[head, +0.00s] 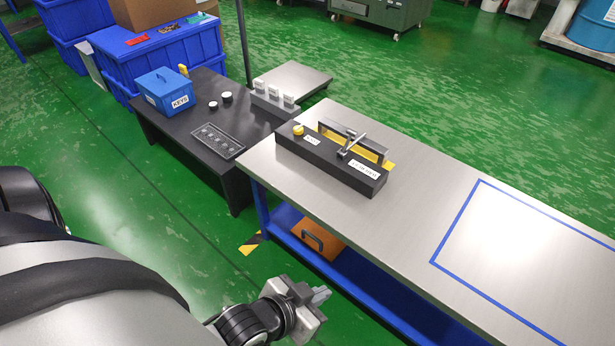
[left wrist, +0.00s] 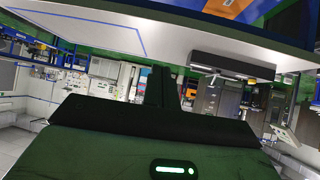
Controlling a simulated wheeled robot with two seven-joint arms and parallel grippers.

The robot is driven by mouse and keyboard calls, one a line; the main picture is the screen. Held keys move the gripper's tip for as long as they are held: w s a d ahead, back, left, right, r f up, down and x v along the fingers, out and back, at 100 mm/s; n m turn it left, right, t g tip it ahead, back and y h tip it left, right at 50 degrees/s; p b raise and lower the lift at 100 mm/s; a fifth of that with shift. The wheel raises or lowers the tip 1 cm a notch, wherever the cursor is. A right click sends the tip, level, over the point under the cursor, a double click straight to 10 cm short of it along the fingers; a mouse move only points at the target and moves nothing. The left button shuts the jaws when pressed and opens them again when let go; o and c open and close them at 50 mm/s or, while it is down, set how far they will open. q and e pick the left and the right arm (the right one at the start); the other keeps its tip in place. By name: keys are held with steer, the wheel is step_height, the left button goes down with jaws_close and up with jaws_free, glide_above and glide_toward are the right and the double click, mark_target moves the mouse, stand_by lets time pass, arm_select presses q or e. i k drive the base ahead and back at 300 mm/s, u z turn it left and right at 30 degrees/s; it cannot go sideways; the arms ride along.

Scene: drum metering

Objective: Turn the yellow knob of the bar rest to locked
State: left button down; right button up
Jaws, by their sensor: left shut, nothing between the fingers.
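The bar rest (head: 318,168) is a long dark block with white labels, on the metal-topped table. Its yellow knob (head: 298,130) stands at its far-left end, on top. A grey metal bar with a cross piece (head: 352,145) lies at the yellow slotted part of the rest. My left gripper (head: 320,295) is shut and empty, low in front of the table and well apart from the knob. In the left wrist view its fingers (left wrist: 158,85) are together, and the bar rest (left wrist: 232,65) shows tilted beyond them. The knob's label is too small to read. My right gripper is not in view.
The metal table (head: 410,210) has a blue-taped rectangle (head: 480,185) and free room at right. A dark low table (head: 180,135) holds a blue KEYS box (head: 165,90) and a button panel (head: 212,138). An orange case (head: 318,238) sits on the shelf below.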

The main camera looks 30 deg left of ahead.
mark_target(299, 129)
steer(key=u, duration=3.2)
steer(key=i, duration=0.1)
steer(key=z, duration=2.2)
steer(key=i, duration=0.9)
steer(key=z, duration=0.25)
steer(key=k, duration=1.15)
steer(key=u, duration=1.05)
steer(key=i, duration=0.85)
steer(key=u, duration=0.25)
